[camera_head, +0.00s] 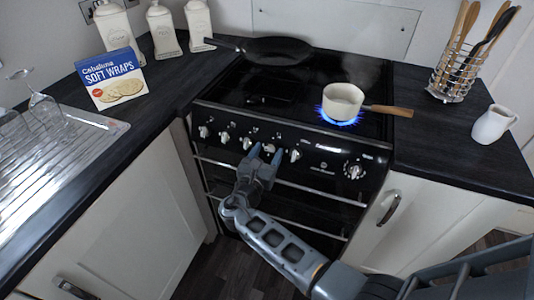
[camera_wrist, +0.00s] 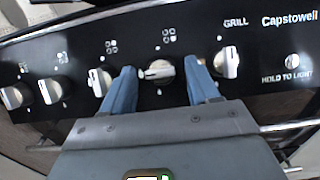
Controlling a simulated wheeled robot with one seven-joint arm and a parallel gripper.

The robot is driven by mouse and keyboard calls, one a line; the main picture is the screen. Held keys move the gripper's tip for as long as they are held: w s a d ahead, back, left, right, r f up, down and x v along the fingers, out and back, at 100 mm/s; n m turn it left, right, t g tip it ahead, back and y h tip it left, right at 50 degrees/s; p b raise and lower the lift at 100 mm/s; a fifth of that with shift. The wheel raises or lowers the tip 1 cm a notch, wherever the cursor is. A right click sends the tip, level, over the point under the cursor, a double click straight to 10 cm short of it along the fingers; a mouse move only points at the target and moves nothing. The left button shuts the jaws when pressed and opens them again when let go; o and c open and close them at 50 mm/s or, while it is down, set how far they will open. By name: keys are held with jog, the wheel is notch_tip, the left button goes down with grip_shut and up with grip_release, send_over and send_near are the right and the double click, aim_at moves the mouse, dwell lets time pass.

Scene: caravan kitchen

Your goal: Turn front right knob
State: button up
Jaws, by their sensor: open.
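The black stove's front panel carries a row of silver-white knobs. My gripper (camera_head: 266,153) is open in front of the panel. In the wrist view, its two blue fingers (camera_wrist: 163,82) stand on either side of one knob (camera_wrist: 158,70), the fourth from the left, just left of the knob marked GRILL (camera_wrist: 227,63). A burner symbol is printed above the knob between the fingers. I cannot tell whether either finger touches it. A white saucepan (camera_head: 342,101) stands on the front right burner, with a blue flame (camera_head: 340,121) lit beneath it.
A dark frying pan (camera_head: 278,49) sits at the back left of the hob. Neighbouring knobs (camera_wrist: 98,82) lie close beside my fingers. Oven handle bars (camera_head: 320,192) run below the panel. A wraps box (camera_head: 113,80) and a white jug (camera_head: 494,124) stand on the side counters.

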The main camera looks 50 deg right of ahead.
jog(key=c, duration=1)
jog(key=shift+c, duration=0.2)
jog(key=shift+m+b, duration=0.3)
jog(key=m+g+b, duration=0.1)
jog(key=m, duration=0.1)
jog(key=m+g+b, duration=0.1)
jog(key=m+b, duration=0.1)
jog(key=shift+w+f+m, duration=0.15)
jog(key=shift+m, duration=0.15)
jog(key=m+g+b, duration=0.1)
jog(key=m, duration=0.2)
jog(key=m+g+b, duration=0.1)
jog(key=m+g, duration=0.1)
jog(key=shift+w+m, duration=0.15)
jog(key=shift+m, duration=0.25)
jog(key=m, duration=0.1)
jog(key=m+g+y, duration=0.1)
jog(key=m, duration=0.1)
jog(key=m+g+b, duration=0.1)
jog(key=m, duration=0.1)
jog(key=shift+w+r+y, duration=0.1)
jog(key=shift+r+y, duration=0.2)
jog(key=shift+r, duration=0.05)
jog(key=m+y, duration=0.1)
jog(key=m, duration=0.1)
jog(key=m+y, duration=0.1)
jog(key=m, duration=0.2)
jog(key=shift+r+g, duration=0.15)
jog(key=shift+g, duration=0.25)
